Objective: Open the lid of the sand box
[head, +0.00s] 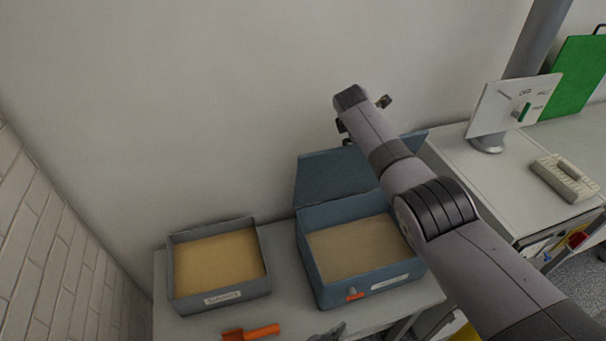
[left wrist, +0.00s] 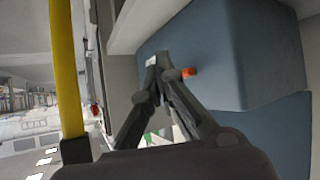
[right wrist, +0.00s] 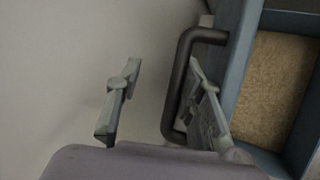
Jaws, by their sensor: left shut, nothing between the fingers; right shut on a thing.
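The blue sand box (head: 317,272) stands on the table with pale sand inside. Its lid (head: 335,178) is raised, tilted up at the back near the wall. An orange latch (head: 355,296) is on the box front; it also shows in the left wrist view (left wrist: 189,72). My left gripper (left wrist: 160,62) is shut and empty beside this latch; its tip shows at the head view's bottom edge (head: 328,333). My right arm reaches over the box.
A grey open box (head: 178,292) of yellower sand stands to the left. An orange scoop (head: 250,332) lies before it. A white cabinet (head: 475,185) with a monitor (head: 500,105) stands at the right. A wall is close behind; a yellow pole (left wrist: 67,70) is near my left gripper.

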